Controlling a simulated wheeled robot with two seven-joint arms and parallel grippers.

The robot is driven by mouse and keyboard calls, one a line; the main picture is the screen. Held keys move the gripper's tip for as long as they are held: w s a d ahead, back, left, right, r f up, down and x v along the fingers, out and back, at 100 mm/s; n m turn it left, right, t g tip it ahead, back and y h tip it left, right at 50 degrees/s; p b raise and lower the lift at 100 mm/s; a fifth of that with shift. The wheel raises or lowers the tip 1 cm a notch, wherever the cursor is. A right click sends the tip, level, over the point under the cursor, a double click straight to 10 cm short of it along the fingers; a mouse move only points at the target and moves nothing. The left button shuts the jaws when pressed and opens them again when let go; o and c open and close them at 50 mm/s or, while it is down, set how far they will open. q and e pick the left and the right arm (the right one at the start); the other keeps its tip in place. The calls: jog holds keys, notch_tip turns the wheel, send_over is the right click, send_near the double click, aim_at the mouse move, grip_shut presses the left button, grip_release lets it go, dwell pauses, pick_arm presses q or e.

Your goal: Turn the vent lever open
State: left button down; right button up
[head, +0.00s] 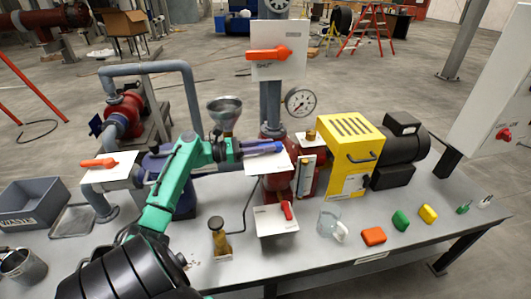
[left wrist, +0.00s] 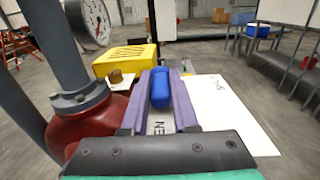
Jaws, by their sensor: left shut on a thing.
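The vent lever, a blue handle (left wrist: 160,90), stands between the purple fingers of my left gripper (left wrist: 160,84) in the left wrist view. The fingers are shut on it, one on each side. Behind it is a white plate (left wrist: 222,112) with lettering partly hidden by the gripper. In the head view my left gripper (head: 264,148) reaches in from the left to this white plate (head: 268,165), beside the red vessel. The lever's pivot is hidden by the gripper. My right gripper is not in view.
Other levers sit close by: an orange one (head: 268,54) above, another orange one (head: 98,163) at left, a red one (head: 287,210) below. A gauge (head: 300,102) and yellow housing (head: 352,150) stand right. A glass jug (head: 330,222) and coloured blocks are on the table.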

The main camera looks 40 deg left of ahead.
pick_arm(q)
jog(key=shift+m+h, duration=0.3)
jog(key=shift+h, duration=0.1)
jog(key=c, duration=0.7)
grip_release()
jog(key=shift+w, duration=0.1)
jog(key=b+v, duration=0.1)
jog(key=v, duration=0.6)
jog(key=b+v, duration=0.2)
jog(key=v, duration=0.5)
jog(key=shift+a+r, duration=0.2)
